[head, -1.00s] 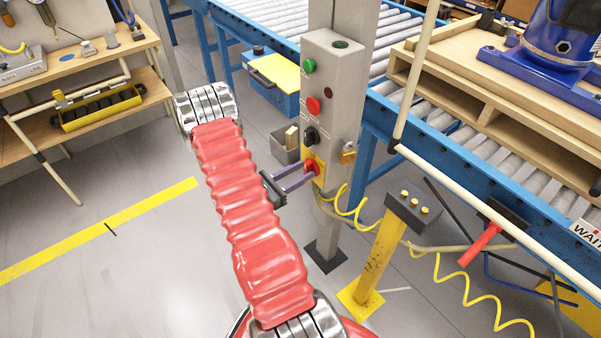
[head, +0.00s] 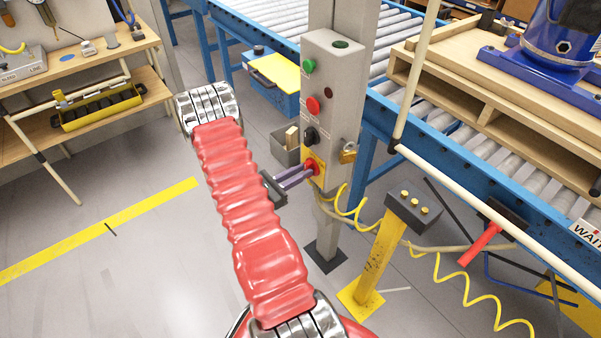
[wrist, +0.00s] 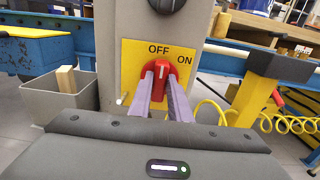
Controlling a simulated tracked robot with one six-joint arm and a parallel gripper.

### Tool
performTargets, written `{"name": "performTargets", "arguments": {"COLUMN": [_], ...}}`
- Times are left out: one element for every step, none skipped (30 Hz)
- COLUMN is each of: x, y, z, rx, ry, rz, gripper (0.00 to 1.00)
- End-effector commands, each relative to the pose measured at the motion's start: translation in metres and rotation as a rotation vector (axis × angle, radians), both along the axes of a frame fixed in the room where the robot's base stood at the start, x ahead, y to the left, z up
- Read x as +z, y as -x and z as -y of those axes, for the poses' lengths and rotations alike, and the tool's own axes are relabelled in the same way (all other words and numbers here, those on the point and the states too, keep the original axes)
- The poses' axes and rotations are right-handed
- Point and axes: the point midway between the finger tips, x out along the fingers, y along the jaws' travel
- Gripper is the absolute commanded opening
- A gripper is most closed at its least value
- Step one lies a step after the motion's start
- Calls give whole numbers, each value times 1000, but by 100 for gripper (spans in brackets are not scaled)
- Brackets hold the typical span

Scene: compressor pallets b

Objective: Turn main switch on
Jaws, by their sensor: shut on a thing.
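The main switch is a red rotary handle (wrist: 160,75) on a yellow plate (wrist: 129,62) marked OFF at the top and ON at the upper right. Its white mark points up, towards OFF. In the head view the red handle (head: 309,168) sits low on the grey control post (head: 340,110). My gripper (wrist: 163,72) is shut on the handle, one purple-grey finger on each side of it. It also shows in the head view (head: 306,173), reaching in from the left. The fingers hide the handle's lower part.
Above the switch are a black knob (head: 311,136), a red button (head: 313,105) and a green button (head: 308,66). A brass padlock (head: 348,152) hangs on the post's right side. A yellow pedestal (head: 378,255) and coiled yellow cable (head: 466,295) stand to the right.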

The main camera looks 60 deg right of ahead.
Motion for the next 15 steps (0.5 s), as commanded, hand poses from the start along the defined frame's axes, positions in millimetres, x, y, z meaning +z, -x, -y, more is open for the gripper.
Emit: {"name": "performTargets", "arguments": {"x": [0,0,0,0,0,0,0,0,0,0,0,0,0,0,0], "y": [-1,-1,-1,-1,-1,-1,-1,-1,-1,-1,-1,-1,0,0,0], "z": [0,0,0,0,0,0,0,0,0,0,0,0,0,0,0], "rx": [2,2,2,2,2,2,2,2,2,3,3,3,3,3,3], "ry": [1,2,4,6,8,11,15,19,25,30,36,44,52,60,71], "rz": [3,4,8,12,16,22,28,36,49,58,69,86,101,117,139], "gripper": [0,0,0,0,0,0,0,0,0,0,0,0,0,0,0]}}
